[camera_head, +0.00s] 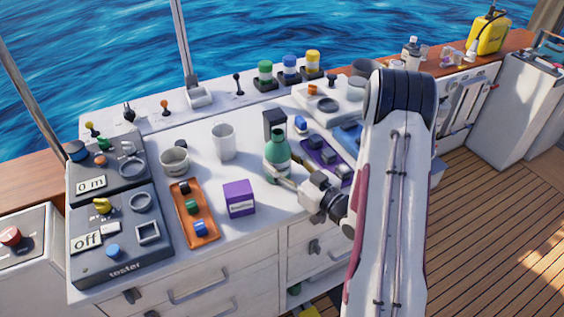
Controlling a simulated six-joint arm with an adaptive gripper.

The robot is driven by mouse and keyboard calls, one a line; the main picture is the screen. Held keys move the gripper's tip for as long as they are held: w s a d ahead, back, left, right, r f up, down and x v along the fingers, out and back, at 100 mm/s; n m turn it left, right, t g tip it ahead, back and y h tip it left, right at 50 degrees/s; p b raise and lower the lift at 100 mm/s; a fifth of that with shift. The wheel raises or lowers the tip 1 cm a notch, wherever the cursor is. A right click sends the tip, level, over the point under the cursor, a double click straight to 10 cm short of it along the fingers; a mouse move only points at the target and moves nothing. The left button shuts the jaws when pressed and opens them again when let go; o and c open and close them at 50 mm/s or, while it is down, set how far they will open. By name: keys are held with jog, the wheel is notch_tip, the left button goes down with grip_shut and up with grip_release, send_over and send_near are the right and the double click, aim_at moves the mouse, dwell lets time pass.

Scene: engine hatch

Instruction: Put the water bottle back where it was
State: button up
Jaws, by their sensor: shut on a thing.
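The water bottle appears to be the green bottle (277,147) with a pale band, standing upright near the middle of the white counter. My gripper (279,176) reaches in from the right, low on the bottle, and is shut on it. The gripper's far finger is partly hidden by the bottle. I cannot tell whether the bottle's base touches the counter. My white arm covers the right part of the counter.
A white cup (223,142), a purple box (239,198) and an orange tray (188,232) stand left of the bottle. A purple tray (313,153) is close on its right, with a dark block (273,121) behind. Free counter lies between cup and box.

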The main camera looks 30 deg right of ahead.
jog(key=o, duration=1.4)
jog(key=shift+f, duration=0.1)
jog(key=shift+c, duration=0.2)
jog(key=shift+r, duration=0.2)
jog(key=shift+v, duration=6)
